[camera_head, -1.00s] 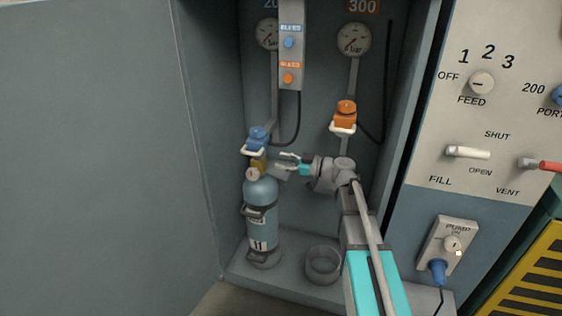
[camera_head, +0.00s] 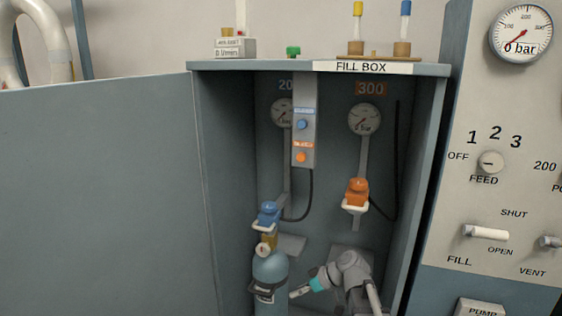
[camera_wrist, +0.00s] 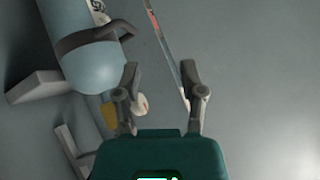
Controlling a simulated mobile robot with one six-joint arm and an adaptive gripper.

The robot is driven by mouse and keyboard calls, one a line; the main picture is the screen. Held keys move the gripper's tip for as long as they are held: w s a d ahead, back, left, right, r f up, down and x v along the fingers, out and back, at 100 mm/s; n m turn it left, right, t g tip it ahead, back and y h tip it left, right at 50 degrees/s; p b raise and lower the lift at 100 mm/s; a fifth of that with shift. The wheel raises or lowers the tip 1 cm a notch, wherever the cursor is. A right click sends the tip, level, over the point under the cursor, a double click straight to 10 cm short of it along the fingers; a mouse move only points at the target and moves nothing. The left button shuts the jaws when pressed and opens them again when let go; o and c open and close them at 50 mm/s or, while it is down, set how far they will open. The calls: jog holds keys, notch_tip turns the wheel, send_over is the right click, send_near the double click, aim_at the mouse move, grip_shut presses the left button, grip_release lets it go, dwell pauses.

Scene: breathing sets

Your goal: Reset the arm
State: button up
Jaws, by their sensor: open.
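My gripper (camera_head: 298,291) is low inside the fill box, just right of the blue-grey cylinder (camera_head: 270,270). In the wrist view my gripper (camera_wrist: 160,68) has its two fingers spread, with nothing held between them. The cylinder (camera_wrist: 90,60) shows at the upper left of that view, beside the left finger. I cannot tell from the head view whether the fingertips touch it. The cylinder stands upright with a brass valve (camera_head: 267,243) on top. A blue connector (camera_head: 268,212) sits at the valve.
The fill box's right wall (camera_head: 420,170) and open door (camera_head: 100,190) flank the arm's space. An orange connector (camera_head: 357,191) hangs at the back right. A control panel (camera_head: 510,215) with a fill lever (camera_head: 488,233) stands further right.

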jog(key=s+d+f+m+g+h, duration=0.2)
jog(key=s+d+f+m+h, duration=0.4)
jog(key=s+d+m+h, duration=0.5)
notch_tip(320, 180, up, 36)
jog(key=n+y+p, duration=0.1)
jog(key=p, duration=3.6)
jog(key=shift+s+d+r, duration=0.25)
jog(key=shift+s+d, duration=0.05)
jog(key=shift+s, duration=0.15)
jog(key=shift+o, duration=0.3)
jog(key=shift+s, duration=0.15)
